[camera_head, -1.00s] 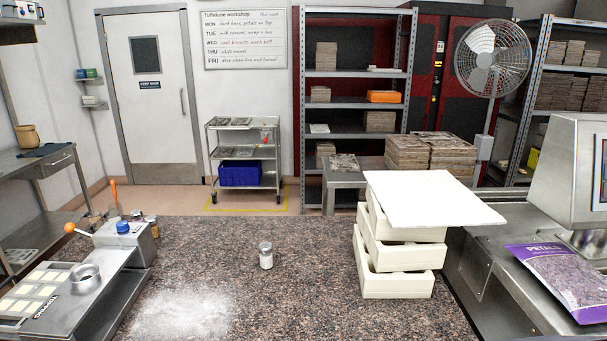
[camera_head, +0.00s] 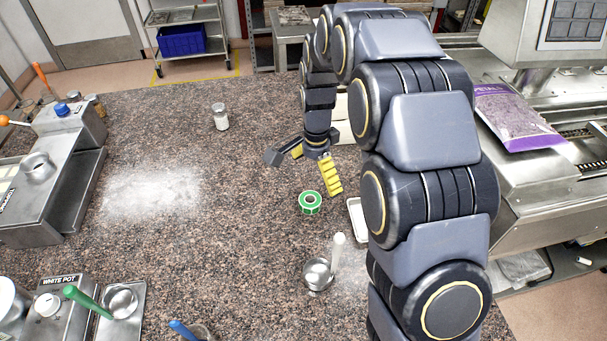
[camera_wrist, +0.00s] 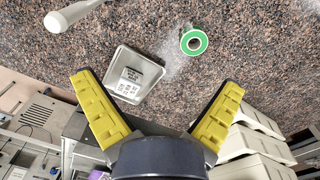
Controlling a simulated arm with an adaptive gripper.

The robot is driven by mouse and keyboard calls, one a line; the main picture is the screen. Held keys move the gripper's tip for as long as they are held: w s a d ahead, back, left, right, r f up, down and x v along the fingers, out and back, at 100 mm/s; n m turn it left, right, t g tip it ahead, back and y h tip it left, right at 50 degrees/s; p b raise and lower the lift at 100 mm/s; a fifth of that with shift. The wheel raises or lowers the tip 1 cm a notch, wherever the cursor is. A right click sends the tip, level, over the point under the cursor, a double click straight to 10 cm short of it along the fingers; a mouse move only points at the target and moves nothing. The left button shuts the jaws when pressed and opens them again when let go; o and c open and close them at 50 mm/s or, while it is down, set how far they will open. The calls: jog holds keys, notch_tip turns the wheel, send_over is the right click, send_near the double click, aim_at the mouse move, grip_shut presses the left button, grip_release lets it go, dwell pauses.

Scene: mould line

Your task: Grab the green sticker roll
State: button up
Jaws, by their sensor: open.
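A small white tray (camera_head: 357,221) with a printed label (camera_wrist: 130,82) lies right of the roll. White stacked boxes (camera_wrist: 250,146) are close to my gripper. The counter (camera_head: 245,235) left of the roll is clear.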

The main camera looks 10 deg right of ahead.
aim_at(310, 201)
jog(key=w+f+m, duration=0.2)
jog(key=f, duration=0.2)
jog(key=w+f+m, duration=0.1)
jog(key=w+f, duration=0.2)
jog(key=w+f+m, duration=0.2)
jog(key=w+f, duration=0.1)
jog(key=f, duration=0.1)
jog(key=shift+w+d+f+m+t, duration=0.1)
jog(key=shift+d+f+m+t, duration=0.15)
jog(key=shift+f+m+t, duration=0.05)
jog(key=f, duration=0.7)
jog(key=shift+d+f, duration=0.2)
jog(key=shift+f, duration=0.2)
jog(key=shift+c, duration=0.2)
jog(key=c, duration=1.2)
